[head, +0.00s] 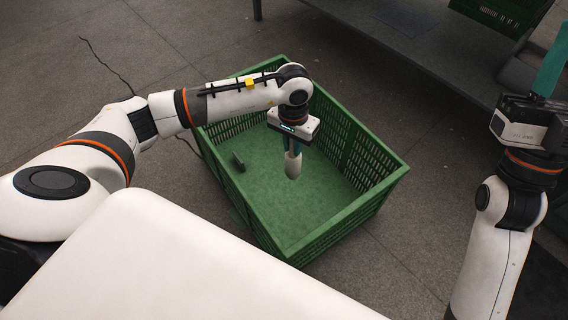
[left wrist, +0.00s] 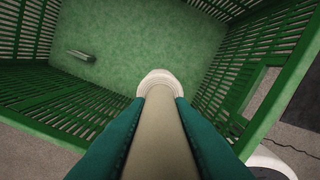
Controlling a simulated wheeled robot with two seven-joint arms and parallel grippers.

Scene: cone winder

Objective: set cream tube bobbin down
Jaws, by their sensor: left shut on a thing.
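The cream tube bobbin (head: 293,167) hangs upright below my left gripper (head: 291,150), over the inside of the green crate. My left gripper is shut on it. In the left wrist view the bobbin (left wrist: 164,125) runs between the two teal fingers toward the crate floor, with a pale rounded end. A gap to the floor seems to show, but its height is hard to judge. My right gripper (head: 550,70) points up at the right edge; one teal finger shows, and its opening cannot be told.
The green slatted crate (head: 352,222) stands on the grey floor. A small dark greenish piece (head: 238,162) lies inside near its left wall; the rest of its floor looks bare. A grey table (head: 440,55) with another green crate (head: 497,16) stands at the back right.

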